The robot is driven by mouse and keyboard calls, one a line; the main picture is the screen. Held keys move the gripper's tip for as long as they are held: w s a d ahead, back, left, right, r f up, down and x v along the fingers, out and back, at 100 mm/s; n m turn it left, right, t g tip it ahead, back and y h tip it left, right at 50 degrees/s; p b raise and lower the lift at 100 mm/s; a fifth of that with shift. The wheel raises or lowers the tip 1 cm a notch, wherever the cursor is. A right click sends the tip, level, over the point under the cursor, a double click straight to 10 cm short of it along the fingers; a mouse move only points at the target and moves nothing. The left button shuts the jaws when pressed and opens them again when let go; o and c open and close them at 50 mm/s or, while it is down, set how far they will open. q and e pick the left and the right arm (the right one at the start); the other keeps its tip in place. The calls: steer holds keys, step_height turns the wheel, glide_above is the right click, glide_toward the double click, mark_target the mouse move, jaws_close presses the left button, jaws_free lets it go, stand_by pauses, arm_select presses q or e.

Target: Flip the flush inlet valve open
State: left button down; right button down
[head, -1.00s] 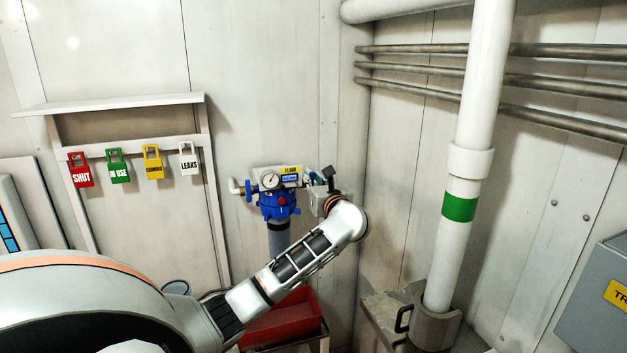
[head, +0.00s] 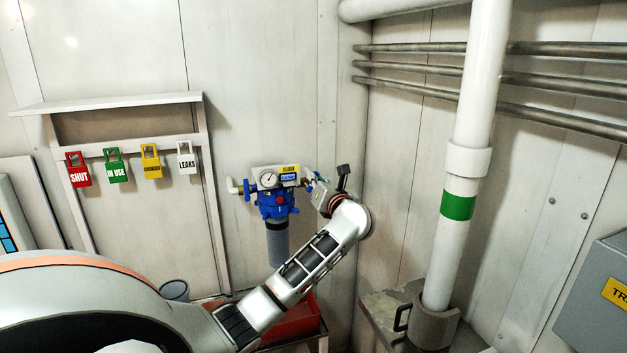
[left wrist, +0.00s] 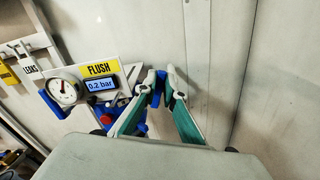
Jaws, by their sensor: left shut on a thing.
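The flush unit, with a blue filter head (head: 275,203) and a grey cylinder below it, is on the wall at the corner. In the left wrist view, its yellow FLUSH label (left wrist: 99,69) and a display reading 0.2 bar stand beside a round gauge (left wrist: 64,91). My left gripper (head: 312,177) is at the right side of the unit. In the left wrist view, its fingers (left wrist: 162,82) are closed around a blue valve handle (left wrist: 157,91), mostly hidden between them. A second blue handle (head: 247,189) sits at the unit's left, by a white elbow pipe. My right gripper is out of view.
A rack with hanging tags (head: 115,165) is on the wall to the left. A red bin (head: 292,318) stands below the unit, behind my left arm. A thick white pipe (head: 462,240) with a green band rises at the right.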

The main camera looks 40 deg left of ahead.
arm_select(q)
steer(key=shift+w+d+f+m, duration=0.35)
steer(key=shift+f+m, duration=0.3)
steer(key=shift+m, duration=1.6)
steer(key=shift+w+d+f+m, duration=0.1)
steer(key=shift+w+f+m, duration=0.5)
steer(key=shift+m, duration=1.7)
steer(key=shift+w+d+f+m, duration=0.3)
steer(key=shift+f+m, duration=0.45)
steer(key=shift+m, duration=1.5)
steer(key=shift+f, duration=0.1)
steer(key=c, duration=2.4)
jaws_free()
steer(key=v, duration=1.2)
